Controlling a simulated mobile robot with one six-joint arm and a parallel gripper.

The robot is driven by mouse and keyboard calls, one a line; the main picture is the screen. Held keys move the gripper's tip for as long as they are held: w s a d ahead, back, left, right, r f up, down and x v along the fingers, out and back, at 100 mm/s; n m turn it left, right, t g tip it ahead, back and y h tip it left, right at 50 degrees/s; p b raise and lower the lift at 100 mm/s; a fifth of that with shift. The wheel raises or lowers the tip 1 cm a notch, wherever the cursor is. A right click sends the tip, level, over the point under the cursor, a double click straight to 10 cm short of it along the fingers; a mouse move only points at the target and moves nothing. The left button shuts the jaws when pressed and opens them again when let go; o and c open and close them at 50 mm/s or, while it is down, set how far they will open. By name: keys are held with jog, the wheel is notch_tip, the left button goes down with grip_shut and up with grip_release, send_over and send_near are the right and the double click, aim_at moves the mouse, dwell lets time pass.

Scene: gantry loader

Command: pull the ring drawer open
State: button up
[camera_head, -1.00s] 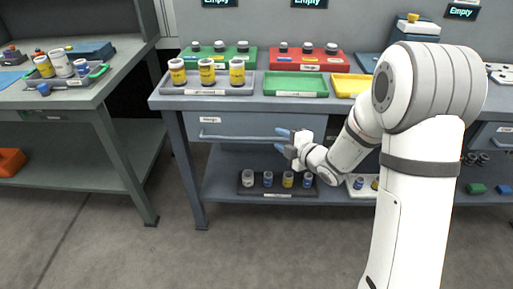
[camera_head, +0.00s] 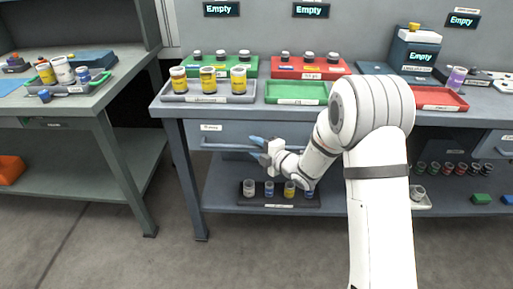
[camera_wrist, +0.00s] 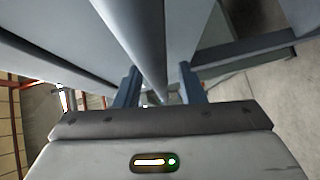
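The drawer (camera_head: 235,130) under the middle bench top is shut. It has a small white label, too small to read surely, and a long pale bar handle (camera_head: 225,147). My gripper (camera_head: 255,147) is at the right part of this handle, its blue fingers spread one above the other. In the wrist view, the two dark blue fingers (camera_wrist: 160,82) stand apart with the grey handle bar (camera_wrist: 143,40) running between them. I cannot tell whether either finger touches the bar. My arm hides the drawer's right end.
The bench top (camera_head: 175,107) carries a grey tray of jars (camera_head: 210,98), a green tray (camera_head: 295,91) and a red rack (camera_head: 310,74). A dark tray (camera_head: 280,201) with several small jars sits on the shelf below. A side bench (camera_head: 60,112) stands left. The floor (camera_head: 250,260) in front is clear.

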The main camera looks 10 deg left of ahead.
jog(key=shift+c, duration=0.3)
grip_shut()
jog(key=shift+s+d+f, duration=0.1)
jog(key=shift+s, duration=0.05)
